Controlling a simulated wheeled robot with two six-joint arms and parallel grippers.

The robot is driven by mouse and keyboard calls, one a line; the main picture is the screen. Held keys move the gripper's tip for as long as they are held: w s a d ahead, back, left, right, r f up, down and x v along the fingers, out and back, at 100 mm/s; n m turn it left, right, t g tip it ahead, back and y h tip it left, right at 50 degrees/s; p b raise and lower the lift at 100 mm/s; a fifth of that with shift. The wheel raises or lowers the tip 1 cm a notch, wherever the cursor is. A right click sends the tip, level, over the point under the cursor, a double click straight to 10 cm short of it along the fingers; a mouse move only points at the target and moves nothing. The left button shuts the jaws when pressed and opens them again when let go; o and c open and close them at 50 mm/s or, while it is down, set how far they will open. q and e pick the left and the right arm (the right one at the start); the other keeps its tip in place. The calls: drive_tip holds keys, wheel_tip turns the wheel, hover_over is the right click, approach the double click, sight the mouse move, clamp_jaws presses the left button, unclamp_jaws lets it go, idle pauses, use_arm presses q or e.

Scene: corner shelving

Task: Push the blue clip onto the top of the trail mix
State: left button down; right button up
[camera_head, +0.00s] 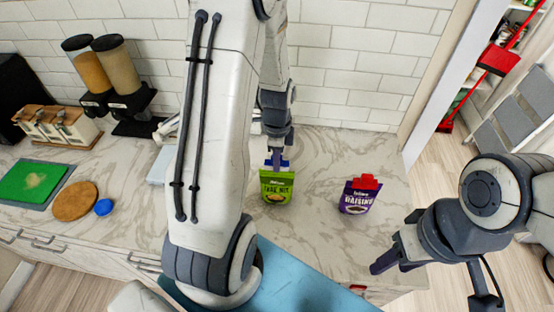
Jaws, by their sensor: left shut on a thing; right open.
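The green trail mix bag (277,188) stands upright on the marble counter, left of the raisins bag. The blue clip (285,163) is at the bag's top edge. My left gripper (276,160) points down from above, right over the bag, and is shut on the blue clip. The fingers partly hide the clip, so I cannot tell how far it sits over the bag's edge. My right gripper (388,258) is open and empty, low at the right, apart from both bags.
A purple raisins bag (357,198) with a red clip (365,182) stands to the right. A green cutting board (35,184), round wooden board (75,201), blue lid (104,207) and cereal dispensers (118,72) are at the left. Counter around the bags is clear.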

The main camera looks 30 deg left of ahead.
use_arm(q)
drive_tip(key=shift+f, duration=0.2)
idle(0.5)
drive_tip(key=shift+f+b, duration=0.35)
drive_tip(key=shift+f+b, duration=0.75)
drive_tip(key=shift+f, duration=0.3)
drive_tip(key=c, duration=0.7)
unclamp_jaws()
drive_tip(key=shift+o, duration=0.2)
drive_tip(key=shift+r, duration=0.15)
wheel_tip(320, 180, up, 10)
drive_tip(key=shift+r+b, duration=0.15)
drive_tip(key=shift+b, duration=0.85)
